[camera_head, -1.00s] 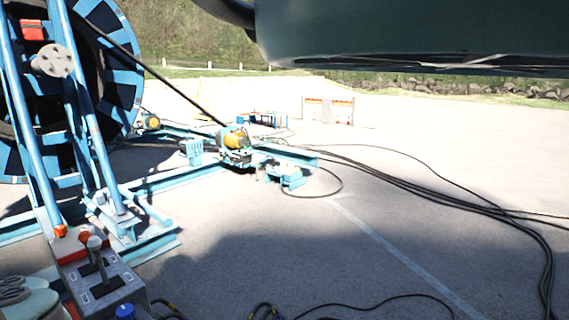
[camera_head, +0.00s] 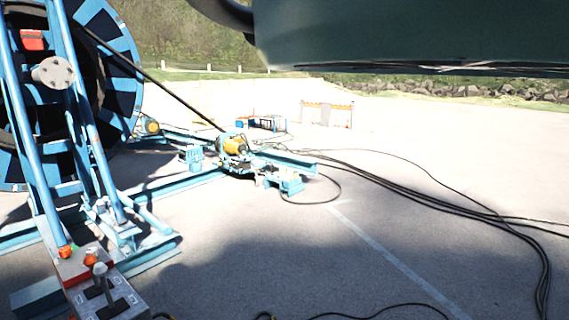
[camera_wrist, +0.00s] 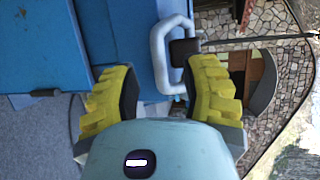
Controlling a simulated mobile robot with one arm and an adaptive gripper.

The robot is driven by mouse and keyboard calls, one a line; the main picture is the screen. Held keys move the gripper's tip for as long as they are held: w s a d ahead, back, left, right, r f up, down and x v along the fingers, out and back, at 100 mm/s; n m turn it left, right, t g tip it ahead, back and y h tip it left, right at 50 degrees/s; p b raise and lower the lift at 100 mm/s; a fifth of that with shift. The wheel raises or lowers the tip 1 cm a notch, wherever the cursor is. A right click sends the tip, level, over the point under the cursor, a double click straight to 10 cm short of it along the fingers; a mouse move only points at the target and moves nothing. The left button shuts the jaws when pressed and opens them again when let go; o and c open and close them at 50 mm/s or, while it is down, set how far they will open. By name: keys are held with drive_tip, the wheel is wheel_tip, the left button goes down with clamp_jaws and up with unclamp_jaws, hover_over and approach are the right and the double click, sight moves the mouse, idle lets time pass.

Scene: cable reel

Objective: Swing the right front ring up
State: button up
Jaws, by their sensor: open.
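In the wrist view, a light grey D-shaped ring (camera_wrist: 157,62) stands at the edge of a blue metal part (camera_wrist: 105,30). A dark block (camera_wrist: 186,47) shows by the ring's opening. My gripper (camera_wrist: 160,88) is open, with its yellow ribbed fingers on the left and right of the picture. The ring's lower part lies between the fingers, closer to the right one. I cannot tell whether that finger touches it. I cannot pick out this ring in the head view, and my gripper does not show there.
In the head view, the blue cable reel (camera_head: 122,65) and its frame stand at left, with a lever box (camera_head: 108,300) in front. Black cables (camera_head: 440,190) lie across the ground at right. The front middle pavement is mostly clear.

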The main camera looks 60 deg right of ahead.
drive_tip(key=shift+p+x, duration=1.6)
drive_tip(key=shift+x, duration=0.05)
clamp_jaws()
drive_tip(key=shift+d, duration=0.1)
